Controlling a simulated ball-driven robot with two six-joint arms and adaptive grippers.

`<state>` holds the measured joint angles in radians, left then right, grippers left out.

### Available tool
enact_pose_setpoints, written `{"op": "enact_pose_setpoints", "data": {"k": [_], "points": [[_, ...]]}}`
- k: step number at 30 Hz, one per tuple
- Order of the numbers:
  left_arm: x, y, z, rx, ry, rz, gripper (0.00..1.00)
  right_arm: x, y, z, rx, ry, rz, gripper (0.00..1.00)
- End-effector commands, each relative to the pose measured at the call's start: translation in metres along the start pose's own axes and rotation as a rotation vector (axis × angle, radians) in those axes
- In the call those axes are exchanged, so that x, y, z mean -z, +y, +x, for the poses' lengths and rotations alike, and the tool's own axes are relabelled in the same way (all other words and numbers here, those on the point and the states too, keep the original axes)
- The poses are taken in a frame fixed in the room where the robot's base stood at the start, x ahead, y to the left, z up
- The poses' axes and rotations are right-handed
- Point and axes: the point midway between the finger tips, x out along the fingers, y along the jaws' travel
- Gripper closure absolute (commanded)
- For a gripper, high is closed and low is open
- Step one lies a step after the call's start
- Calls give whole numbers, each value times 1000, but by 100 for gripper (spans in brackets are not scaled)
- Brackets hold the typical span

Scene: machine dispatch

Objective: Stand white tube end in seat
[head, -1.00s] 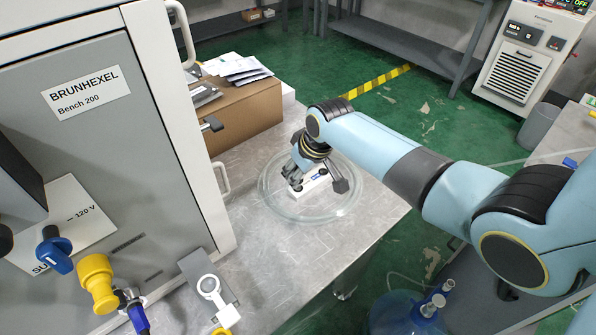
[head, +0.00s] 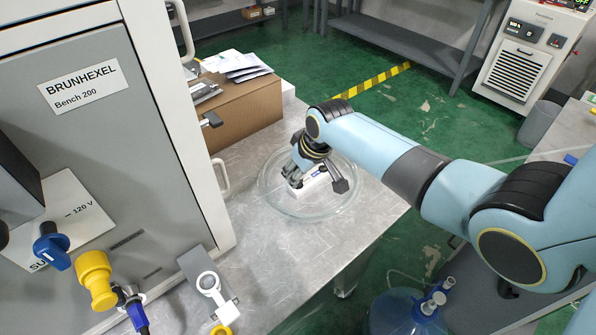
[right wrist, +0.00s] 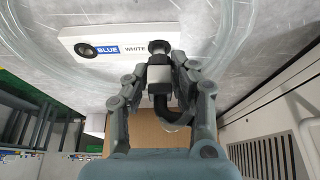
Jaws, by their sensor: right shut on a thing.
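The white seat block (right wrist: 120,42) lies in a shallow glass dish (head: 312,216) on the bench. It has a BLUE label beside an empty round seat (right wrist: 87,48) and the word WHITE beside a second spot. My right gripper (right wrist: 160,76) is shut on the tube end (right wrist: 159,74), a pale collar with a dark tip and a black bent part. The dark tip is over the spot by WHITE and hides it; I cannot tell whether it is inside. In the head view my right gripper (head: 303,166) is over the block (head: 313,184). My left gripper is out of view.
A grey cabinet (head: 150,150) stands left of the dish. A cardboard box (head: 240,115) with papers is behind it. A small stand with a white ring (head: 208,284) is at the front. The bench's right edge is close to the dish.

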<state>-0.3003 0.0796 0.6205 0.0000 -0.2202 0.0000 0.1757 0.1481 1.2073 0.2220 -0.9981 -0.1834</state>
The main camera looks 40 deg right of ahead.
Motion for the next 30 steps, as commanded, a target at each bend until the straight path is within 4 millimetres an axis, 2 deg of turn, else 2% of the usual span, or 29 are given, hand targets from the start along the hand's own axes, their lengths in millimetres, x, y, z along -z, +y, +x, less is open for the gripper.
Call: {"op": "enact_pose_setpoints", "data": {"k": [21,22,27,30], "points": [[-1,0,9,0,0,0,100,-4,0,11,0,0,0,100],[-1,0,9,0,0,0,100,-4,0,11,0,0,0,74],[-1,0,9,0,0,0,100,-4,0,11,0,0,0,52],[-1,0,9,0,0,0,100,-5,0,11,0,0,0,49]]}}
